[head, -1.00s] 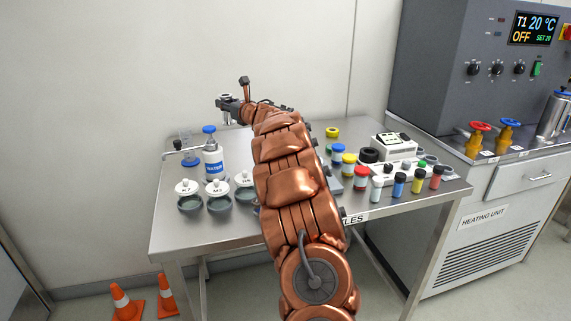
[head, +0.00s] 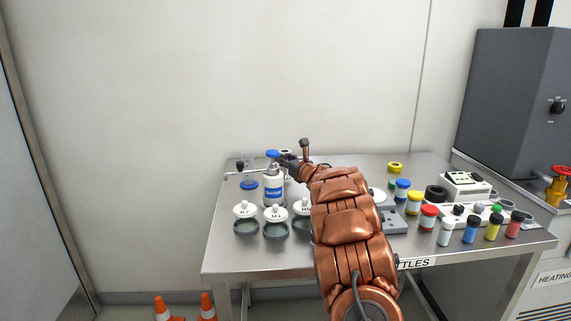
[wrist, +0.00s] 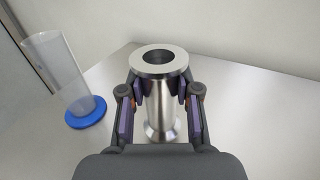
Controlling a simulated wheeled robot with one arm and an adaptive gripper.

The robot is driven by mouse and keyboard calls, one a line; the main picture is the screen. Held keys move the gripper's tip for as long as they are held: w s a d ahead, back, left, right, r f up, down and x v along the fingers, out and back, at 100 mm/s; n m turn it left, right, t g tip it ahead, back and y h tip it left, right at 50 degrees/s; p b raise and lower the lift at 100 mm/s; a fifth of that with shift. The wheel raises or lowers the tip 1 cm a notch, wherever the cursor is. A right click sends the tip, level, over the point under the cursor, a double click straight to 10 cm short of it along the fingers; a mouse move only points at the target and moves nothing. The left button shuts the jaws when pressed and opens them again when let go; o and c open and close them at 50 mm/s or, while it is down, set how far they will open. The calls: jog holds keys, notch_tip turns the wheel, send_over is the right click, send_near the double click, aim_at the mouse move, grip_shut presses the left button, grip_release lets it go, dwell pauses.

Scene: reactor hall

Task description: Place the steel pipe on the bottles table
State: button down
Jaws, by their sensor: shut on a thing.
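The steel pipe (wrist: 158,95) is a short shiny tube with a flange at each end. It stands upright between the fingers of my gripper (wrist: 158,92), which is shut on it. In the head view my gripper (head: 290,161) is at the back left of the bottles table (head: 225,240), just behind the water bottle (head: 274,190). The pipe's top flange (head: 286,153) shows there; its lower part is hidden. In the wrist view the lower flange is at or close above the steel table top (wrist: 235,120); I cannot tell whether it touches.
A clear cylinder with a blue base (wrist: 86,112) stands left of the pipe. Several lidded jars (head: 246,220) stand in front of the water bottle. Coloured bottles (head: 471,229) and instruments (head: 466,186) fill the table's right side. Free table top shows right of the pipe.

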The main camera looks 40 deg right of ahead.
jog(key=shift+f, duration=0.65)
jog(key=shift+f+b, duration=0.15)
jog(key=shift+b, duration=0.15)
jog(key=c, duration=0.8)
grip_release()
jog(key=shift+r+p, duration=0.2)
jog(key=shift+p, duration=0.15)
jog(key=s, duration=0.3)
jog(key=s+a+b, duration=0.1)
jog(key=s, duration=0.2)
jog(key=s+b, duration=0.1)
jog(key=s, duration=0.3)
jog(key=shift+a+f, duration=0.15)
jog(key=shift+a, duration=0.2)
jog(key=shift+s+a, duration=0.25)
jog(key=shift+s, duration=0.65)
